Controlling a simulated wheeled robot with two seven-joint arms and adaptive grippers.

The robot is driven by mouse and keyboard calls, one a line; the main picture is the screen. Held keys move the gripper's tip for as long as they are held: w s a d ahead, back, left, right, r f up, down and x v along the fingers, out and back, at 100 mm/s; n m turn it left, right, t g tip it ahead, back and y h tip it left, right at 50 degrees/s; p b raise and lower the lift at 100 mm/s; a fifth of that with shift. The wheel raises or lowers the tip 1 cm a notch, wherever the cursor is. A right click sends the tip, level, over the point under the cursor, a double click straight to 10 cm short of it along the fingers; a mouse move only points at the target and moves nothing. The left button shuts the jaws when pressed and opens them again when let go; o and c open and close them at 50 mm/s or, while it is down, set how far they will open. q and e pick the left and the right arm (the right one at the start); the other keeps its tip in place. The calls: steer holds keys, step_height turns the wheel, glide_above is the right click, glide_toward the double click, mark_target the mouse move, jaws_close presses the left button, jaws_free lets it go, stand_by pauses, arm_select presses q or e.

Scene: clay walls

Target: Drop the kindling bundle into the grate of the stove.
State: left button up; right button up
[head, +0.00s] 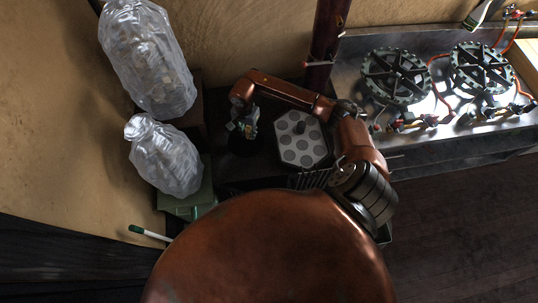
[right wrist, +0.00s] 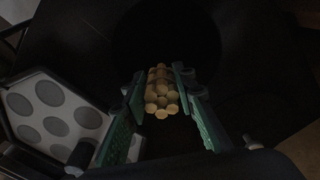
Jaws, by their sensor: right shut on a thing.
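My right gripper (head: 245,124) is shut on the kindling bundle (right wrist: 162,92), a cluster of short pale round sticks. In the right wrist view the green-padded fingers (right wrist: 160,98) grip it from both sides. The gripper is over the dark stove (head: 262,170), near a round black opening (head: 241,148) in its top. In the right wrist view the opening (right wrist: 180,35) lies beyond and below the bundle. The inside is too dark to show the grate. My left gripper is not in view.
A pale hexagonal plate with grey discs and a dark knob (head: 298,140) lies right of the opening. A dark red pipe (head: 326,45) rises behind. Two wrapped plastic bags (head: 165,160) stand at left. Two burners (head: 395,76) (head: 481,68) are on the metal counter at right.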

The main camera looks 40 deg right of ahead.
steer(key=o, duration=1)
steer(key=shift+o, duration=0.2)
step_height(320, 180, up, 12)
steer(key=shift+r, duration=0.1)
